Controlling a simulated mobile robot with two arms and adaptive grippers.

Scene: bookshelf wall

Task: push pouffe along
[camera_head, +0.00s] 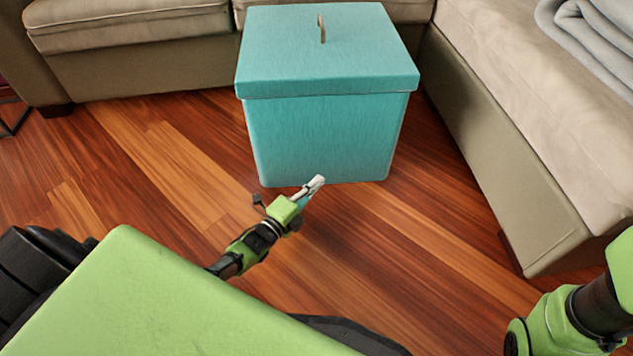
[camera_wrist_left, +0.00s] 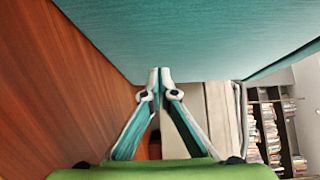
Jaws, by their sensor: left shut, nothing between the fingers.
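The pouffe (camera_head: 322,138) is a teal cube with a lid and a small tan loop on top. It stands on the wooden floor in the head view, in the corner between two sofa sections. My left gripper (camera_head: 316,184) is shut and empty, low in front of the pouffe's near face. In the left wrist view the shut fingertips (camera_wrist_left: 159,78) point at the teal surface of the pouffe (camera_wrist_left: 190,35), which fills the top. I cannot tell whether they touch it. My right gripper is out of view; only part of my right arm shows at the lower right.
A beige sofa (camera_head: 150,65) runs behind the pouffe, and another sofa section (camera_head: 520,130) lies along its right side. A grey blanket (camera_head: 590,40) lies on the right section. The wooden floor (camera_head: 130,170) left of the pouffe is clear. Bookshelves (camera_wrist_left: 270,125) show in the left wrist view.

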